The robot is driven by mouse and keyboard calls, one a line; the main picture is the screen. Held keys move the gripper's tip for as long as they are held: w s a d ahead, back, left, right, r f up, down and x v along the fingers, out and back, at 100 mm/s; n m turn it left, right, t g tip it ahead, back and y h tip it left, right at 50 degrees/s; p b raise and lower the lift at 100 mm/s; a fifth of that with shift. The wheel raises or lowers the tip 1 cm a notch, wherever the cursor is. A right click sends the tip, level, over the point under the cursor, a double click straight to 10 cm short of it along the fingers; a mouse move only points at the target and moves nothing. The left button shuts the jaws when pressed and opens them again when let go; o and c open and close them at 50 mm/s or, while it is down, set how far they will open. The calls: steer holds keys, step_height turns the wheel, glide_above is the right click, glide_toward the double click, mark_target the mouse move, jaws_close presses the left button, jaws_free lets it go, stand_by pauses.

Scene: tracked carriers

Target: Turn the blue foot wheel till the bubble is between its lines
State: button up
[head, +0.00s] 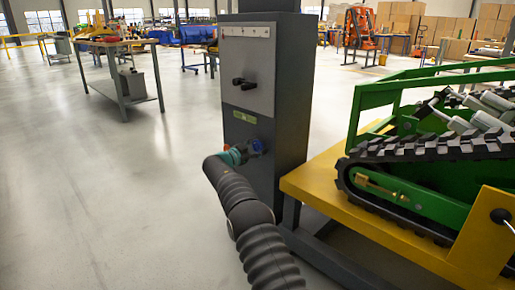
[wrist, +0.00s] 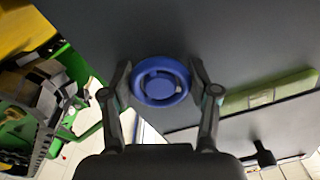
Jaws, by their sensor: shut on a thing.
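The blue foot wheel (head: 257,146) sits low on the front of a dark grey cabinet (head: 291,110). In the wrist view the blue wheel (wrist: 160,98) shows face on, as a round rim with a recessed middle. My gripper (wrist: 160,78) has one finger on each side of the wheel and is shut on its rim. In the head view my gripper (head: 250,149) reaches the wheel from the front left. A yellow-green level (head: 243,117) is fixed above the wheel. It also shows at the right of the wrist view (wrist: 268,92). Its bubble and lines are too small to make out.
A yellow platform (head: 325,185) with a green tracked carrier (head: 420,180) stands close to the cabinet's right. The floor at left is open, with a workbench (head: 120,75) farther back.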

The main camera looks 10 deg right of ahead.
steer(key=m, duration=0.3)
steer(key=shift+w+m, duration=0.1)
steer(key=shift+m, duration=0.2)
steer(key=shift+r+m, duration=0.1)
steer(key=shift+m, duration=1.7)
steer(key=o, duration=1.2)
